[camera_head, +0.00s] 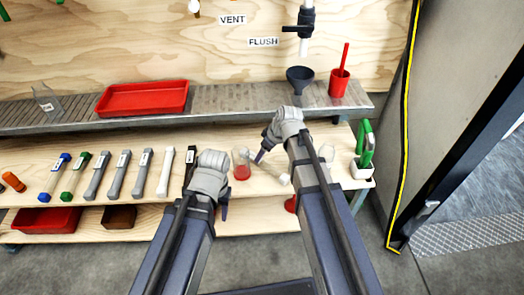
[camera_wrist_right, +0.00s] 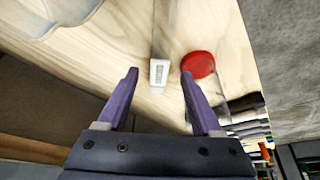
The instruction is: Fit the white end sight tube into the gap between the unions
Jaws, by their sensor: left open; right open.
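A clear tube with a white, labelled end block (camera_wrist_right: 158,73) lies on the wooden shelf. In the right wrist view its white end shows between the fingertips, with no visible contact. In the head view, a pale end (camera_head: 284,179) that appears to be the same tube lies below my right gripper (camera_head: 260,157). My right gripper (camera_wrist_right: 160,73) is open and empty. My left gripper (camera_head: 224,208) is open and low, in front of the shelf; its fingers are mostly hidden by its wrist. I cannot make out the unions or the gap between them.
A clear vessel with red contents (camera_head: 241,165) stands close to the right gripper. Several colored-end tools lie left on the wooden shelf (camera_head: 125,150). A red tray (camera_head: 143,98), black funnel (camera_head: 300,78) and red cup (camera_head: 339,85) stand on the upper metal shelf. A green-handled item (camera_head: 364,150) stands right.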

